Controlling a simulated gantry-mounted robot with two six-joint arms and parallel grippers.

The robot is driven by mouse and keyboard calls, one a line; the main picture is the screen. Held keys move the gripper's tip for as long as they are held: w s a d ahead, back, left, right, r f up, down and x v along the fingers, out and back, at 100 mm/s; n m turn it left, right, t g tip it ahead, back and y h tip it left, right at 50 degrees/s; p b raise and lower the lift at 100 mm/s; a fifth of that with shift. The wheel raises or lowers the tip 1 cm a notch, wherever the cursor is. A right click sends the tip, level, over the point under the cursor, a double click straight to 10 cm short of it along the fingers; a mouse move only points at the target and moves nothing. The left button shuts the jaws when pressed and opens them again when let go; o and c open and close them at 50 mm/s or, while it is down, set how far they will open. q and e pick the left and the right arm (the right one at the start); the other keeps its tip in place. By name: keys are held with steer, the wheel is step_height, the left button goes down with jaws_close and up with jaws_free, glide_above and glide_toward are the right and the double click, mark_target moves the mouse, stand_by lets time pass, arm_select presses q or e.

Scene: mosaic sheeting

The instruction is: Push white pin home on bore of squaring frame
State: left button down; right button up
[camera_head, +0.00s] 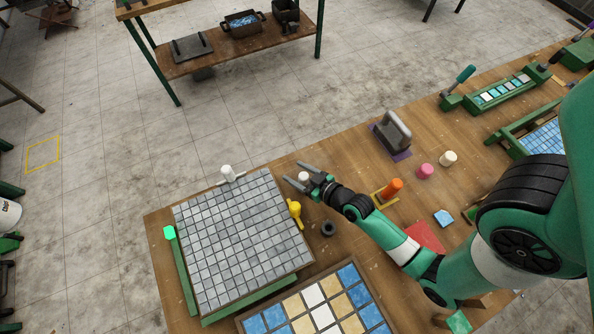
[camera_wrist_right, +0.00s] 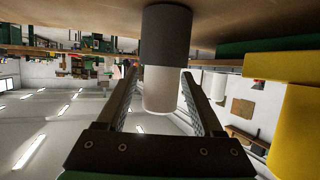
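A white-topped pin (camera_head: 303,177) with a grey lower part stands on the table just right of the tiled squaring frame (camera_head: 190,285). My right gripper (camera_head: 297,174) is open, with its fingers on either side of this pin. In the upside-down right wrist view, the pin (camera_wrist_right: 164,88) shows between the open fingers (camera_wrist_right: 160,98), with a gap on each side. Another white pin-like piece (camera_head: 228,172) with a crossbar sits at the frame's back edge. I cannot tell how deep either sits in a bore. My left gripper is not in view.
A yellow piece (camera_head: 295,208) sits at the frame's right edge, close to my right gripper. A green piece (camera_head: 169,232) is at the left corner. A black ring (camera_head: 328,228) and an orange piece (camera_head: 392,188) are to the right.

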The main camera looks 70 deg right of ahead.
steer(key=shift+s, duration=0.15)
steer(key=b+v, duration=0.2)
steer(key=v, duration=0.9)
steer(key=shift+r, duration=0.2)
steer(key=shift+s+a, duration=0.1)
